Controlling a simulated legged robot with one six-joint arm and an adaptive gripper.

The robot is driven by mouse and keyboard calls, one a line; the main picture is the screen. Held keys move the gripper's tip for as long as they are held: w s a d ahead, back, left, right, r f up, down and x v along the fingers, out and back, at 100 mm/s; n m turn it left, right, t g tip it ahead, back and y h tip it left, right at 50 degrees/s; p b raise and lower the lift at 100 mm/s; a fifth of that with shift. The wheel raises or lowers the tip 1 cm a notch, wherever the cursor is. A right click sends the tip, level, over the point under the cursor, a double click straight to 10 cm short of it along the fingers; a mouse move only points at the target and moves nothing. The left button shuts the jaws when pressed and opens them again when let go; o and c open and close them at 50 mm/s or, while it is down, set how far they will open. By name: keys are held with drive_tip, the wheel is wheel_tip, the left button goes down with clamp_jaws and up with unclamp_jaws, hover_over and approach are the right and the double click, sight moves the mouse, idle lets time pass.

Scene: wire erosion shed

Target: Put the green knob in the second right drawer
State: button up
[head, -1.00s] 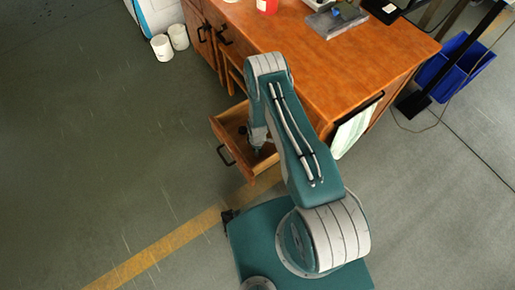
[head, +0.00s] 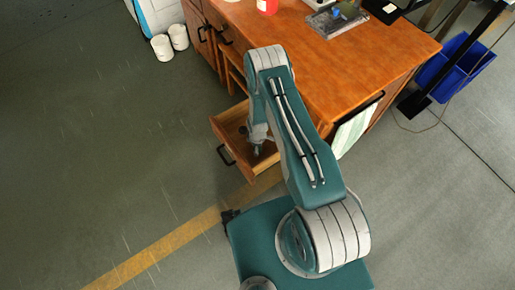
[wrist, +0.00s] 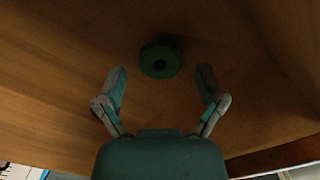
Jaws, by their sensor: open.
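The green knob (wrist: 160,61) is round with a dark centre and lies on the wooden floor of the open drawer (wrist: 60,75) in the wrist view. My gripper (wrist: 160,80) is open, with one finger on each side below the knob in the picture; the knob is not between closed fingers. In the head view the pulled-out drawer (head: 220,128) has a dark handle, and my gripper (head: 257,149) is inside or just over it. My arm hides part of the drawer and the knob cannot be made out there.
The wooden desk (head: 330,75) stands behind the drawer, with a red container (head: 267,6) and a grey tray (head: 337,20) on top. A striped cloth (head: 352,130) hangs at its side. White cups (head: 161,47) and a blue bin (head: 455,68) stand on the floor. Floor at left is clear.

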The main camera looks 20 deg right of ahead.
wheel_tip(320, 180, up, 43)
drive_tip(key=m+t, duration=0.3)
drive_tip(key=m, duration=0.3)
drive_tip(key=s+r+m+t, duration=0.2)
drive_tip(key=s+r+m, duration=0.4)
drive_tip(key=s+r, duration=1.3)
drive_tip(key=shift+s+r+m+t, duration=0.15)
drive_tip(key=shift+s+m+t, duration=0.15)
drive_tip(key=shift+s, duration=0.65)
